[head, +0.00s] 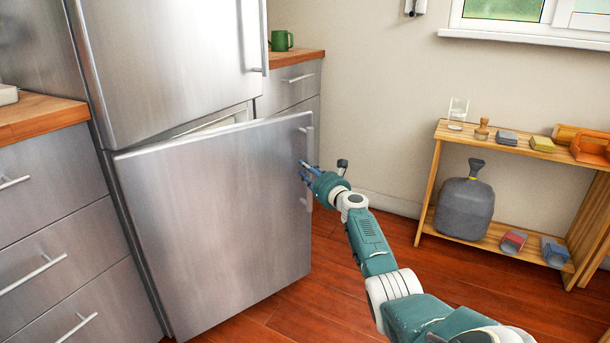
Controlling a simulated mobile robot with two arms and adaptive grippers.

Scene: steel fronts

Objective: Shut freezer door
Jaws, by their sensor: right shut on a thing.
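The freezer door (215,220) is the lower steel door of the fridge. It stands partly open, swung out from the body with its free edge at the right; a narrow gap (215,120) shows above it. Its upright bar handle (308,190) is on the right edge. My right gripper (306,172) is shut on that handle, at about its middle; the fingers partly hide it. The upper fridge door (165,60) looks shut. My left gripper is not in view.
Steel drawers (65,230) with a wooden top stand at the left, another counter (290,85) with a green mug (282,41) behind. A wooden shelf (437,165) with a grey sack (464,205) stands at the right. Red wooden floor (330,285) lies clear around the door.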

